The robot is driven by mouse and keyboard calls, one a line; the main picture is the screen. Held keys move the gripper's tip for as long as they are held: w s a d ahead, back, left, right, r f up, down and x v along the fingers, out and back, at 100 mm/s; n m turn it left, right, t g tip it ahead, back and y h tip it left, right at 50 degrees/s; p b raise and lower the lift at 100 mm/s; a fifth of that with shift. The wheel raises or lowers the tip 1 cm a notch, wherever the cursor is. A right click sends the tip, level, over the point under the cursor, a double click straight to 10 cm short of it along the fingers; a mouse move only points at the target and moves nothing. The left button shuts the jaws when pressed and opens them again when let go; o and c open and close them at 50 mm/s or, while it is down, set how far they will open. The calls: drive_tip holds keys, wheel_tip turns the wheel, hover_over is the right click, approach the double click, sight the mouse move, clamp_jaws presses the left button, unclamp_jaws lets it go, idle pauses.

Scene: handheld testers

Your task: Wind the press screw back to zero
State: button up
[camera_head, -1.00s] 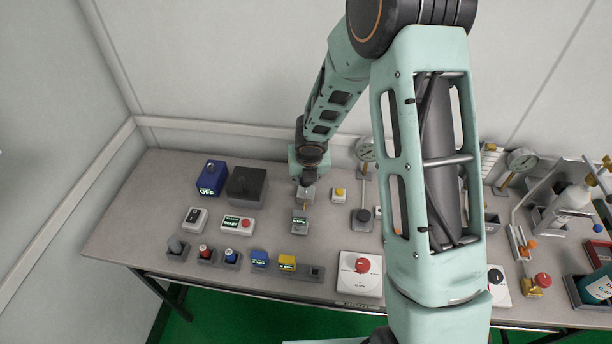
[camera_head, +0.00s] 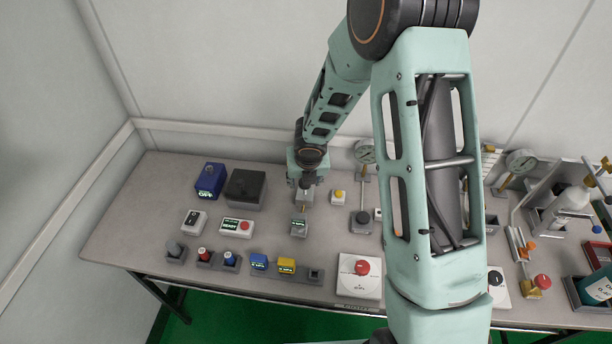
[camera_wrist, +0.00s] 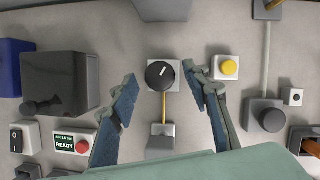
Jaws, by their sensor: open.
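A round black knob (camera_wrist: 160,75) with a white pointer line sits on a pale square block in the wrist view; I take it for the press screw. The pointer aims up and slightly right. A yellow tube (camera_wrist: 164,105) joins its block to a small grey display box (camera_wrist: 160,140), which also shows in the head view (camera_head: 300,227). My gripper (camera_wrist: 160,86) is open, its blue-grey fingers left and right of the knob with gaps on both sides. In the head view my gripper (camera_head: 306,184) hangs over that spot and mostly hides the knob.
A dark grey box (camera_wrist: 60,80) stands left and a yellow button (camera_wrist: 229,67) close right of the fingers. A READY unit (camera_wrist: 75,141) with a red button is at lower left. A gauge stand (camera_head: 364,152) is to the right. My arm hides part of the bench.

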drive_tip(key=v, duration=1.1)
drive_tip(key=shift+s+r, duration=0.25)
drive_tip(key=shift+r, duration=0.05)
